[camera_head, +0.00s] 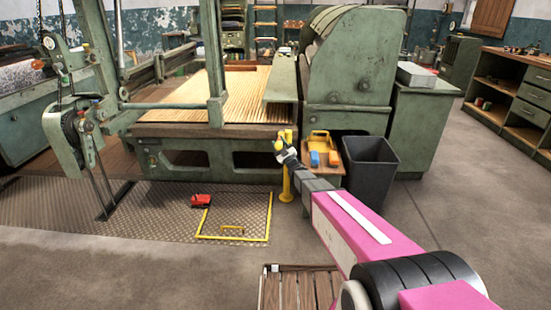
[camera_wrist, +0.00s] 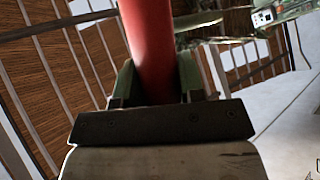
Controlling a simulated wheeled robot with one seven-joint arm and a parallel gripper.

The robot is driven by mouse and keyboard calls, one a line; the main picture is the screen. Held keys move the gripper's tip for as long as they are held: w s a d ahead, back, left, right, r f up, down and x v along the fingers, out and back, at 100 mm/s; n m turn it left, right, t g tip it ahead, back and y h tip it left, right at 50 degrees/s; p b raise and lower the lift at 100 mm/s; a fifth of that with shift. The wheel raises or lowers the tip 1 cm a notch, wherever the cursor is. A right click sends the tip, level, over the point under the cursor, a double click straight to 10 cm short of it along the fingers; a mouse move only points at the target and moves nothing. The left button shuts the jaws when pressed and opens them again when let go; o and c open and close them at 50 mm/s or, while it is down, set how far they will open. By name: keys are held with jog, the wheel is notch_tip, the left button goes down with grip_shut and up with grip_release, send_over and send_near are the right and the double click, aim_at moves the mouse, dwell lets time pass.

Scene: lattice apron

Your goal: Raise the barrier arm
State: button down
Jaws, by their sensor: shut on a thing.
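A yellow post (camera_head: 287,182) stands upright at the edge of the floor plate, in front of the green machine. My gripper (camera_head: 282,150) is at the top of this post in the head view, with a yellow part close by it. In the wrist view my gripper's two green fingers (camera_wrist: 158,82) are shut around a red round bar (camera_wrist: 155,40), which runs up out of the top of the picture. It looks like part of the barrier arm. In the head view the bar is hidden or too small to make out, so I cannot tell its tilt.
A dark bin (camera_head: 370,167) and a low wooden stand (camera_head: 325,175) with a yellow tray (camera_head: 321,143) are right of the post. A red object (camera_head: 201,200) lies on the floor plate near yellow markings (camera_head: 268,215). A slatted wooden crate (camera_head: 300,290) is at the front.

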jog(key=w+r+m+g+h, duration=0.3)
jog(key=w+r+m+h, duration=0.2)
jog(key=w+r, duration=1.15)
jog(key=w+r+m+g+h, duration=0.1)
jog(key=w+r, duration=0.3)
jog(key=w, duration=0.6)
jog(key=w+d+r+m+g+h, duration=0.1)
jog(key=w+r+g, duration=0.3)
jog(key=w, duration=0.7)
jog(key=shift+w+d+m+g, duration=0.15)
jog(key=shift+w+m+g, duration=0.15)
jog(key=shift+m, duration=0.4)
jog(key=shift+w+r, duration=0.15)
jog(key=shift+w, duration=0.05)
jog(key=c, duration=0.7)
grip_release()
jog(key=shift+c, duration=0.2)
